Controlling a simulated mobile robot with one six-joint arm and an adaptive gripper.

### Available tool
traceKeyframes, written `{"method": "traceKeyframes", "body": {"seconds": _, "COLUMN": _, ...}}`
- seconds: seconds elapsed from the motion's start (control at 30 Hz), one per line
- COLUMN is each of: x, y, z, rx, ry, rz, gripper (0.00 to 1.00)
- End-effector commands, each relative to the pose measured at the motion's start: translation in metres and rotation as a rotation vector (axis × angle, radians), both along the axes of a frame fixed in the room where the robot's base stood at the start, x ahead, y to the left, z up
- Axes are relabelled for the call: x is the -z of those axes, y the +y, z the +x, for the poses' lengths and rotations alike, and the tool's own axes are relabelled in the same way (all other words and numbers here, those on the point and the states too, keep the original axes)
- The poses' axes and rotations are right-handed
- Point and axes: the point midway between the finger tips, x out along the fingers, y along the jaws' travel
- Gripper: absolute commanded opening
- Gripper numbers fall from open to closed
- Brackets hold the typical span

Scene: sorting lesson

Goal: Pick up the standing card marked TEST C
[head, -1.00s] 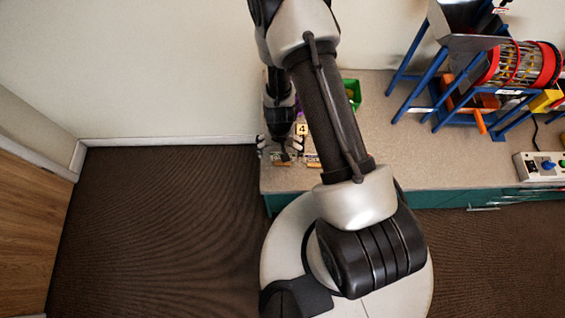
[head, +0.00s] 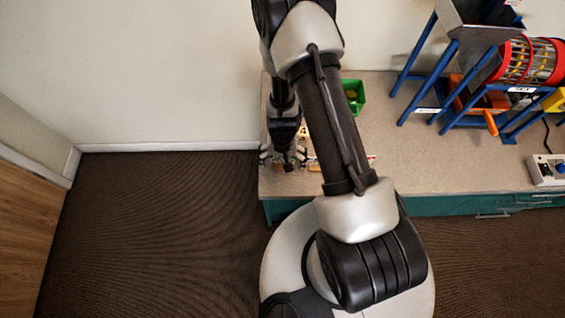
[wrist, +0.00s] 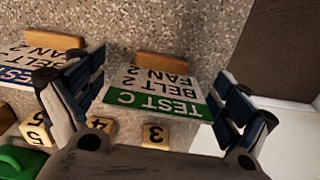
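The TEST C card (wrist: 158,93) has a green band and the lines BELT 2 and FAN 2. It appears upside down in the wrist view, with a brown wooden block (wrist: 167,61) at its far edge. My gripper (wrist: 163,78) is open, one finger on each side of the card. The left finger is close to the card's edge, and a small gap shows at the right; contact cannot be told. In the head view my gripper (head: 283,157) is over the bench's left end, and the card cannot be made out there.
A blue-banded card (wrist: 25,63) stands close left of my left finger. Cubes numbered 3 (wrist: 155,134), 4 (wrist: 98,123) and 5 (wrist: 37,132) sit nearby. A green bin (head: 359,103) and a blue-framed machine (head: 455,80) are farther right on the bench (head: 400,160).

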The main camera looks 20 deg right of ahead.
Motion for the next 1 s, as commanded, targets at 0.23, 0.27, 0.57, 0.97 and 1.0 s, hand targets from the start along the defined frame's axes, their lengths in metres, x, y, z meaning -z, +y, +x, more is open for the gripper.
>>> {"method": "traceKeyframes", "body": {"seconds": 0.23, "x": -0.0002, "y": 0.0000, "z": -0.0001, "rx": 0.000, "ry": 0.000, "rz": 0.000, "gripper": 0.78}}
{"method": "traceKeyframes", "body": {"seconds": 0.27, "x": -0.0001, "y": 0.0000, "z": -0.0001, "rx": 0.000, "ry": 0.000, "rz": 0.000, "gripper": 0.76}}
{"method": "traceKeyframes", "body": {"seconds": 0.57, "x": 0.0000, "y": 0.0000, "z": -0.0001, "rx": 0.000, "ry": 0.000, "rz": 0.000, "gripper": 0.56}}
{"method": "traceKeyframes", "body": {"seconds": 0.97, "x": 0.0000, "y": 0.0000, "z": -0.0001, "rx": 0.000, "ry": 0.000, "rz": 0.000, "gripper": 0.31}}
{"method": "traceKeyframes", "body": {"seconds": 1.0, "x": 0.0000, "y": 0.0000, "z": -0.0001, "rx": 0.000, "ry": 0.000, "rz": 0.000, "gripper": 0.31}}
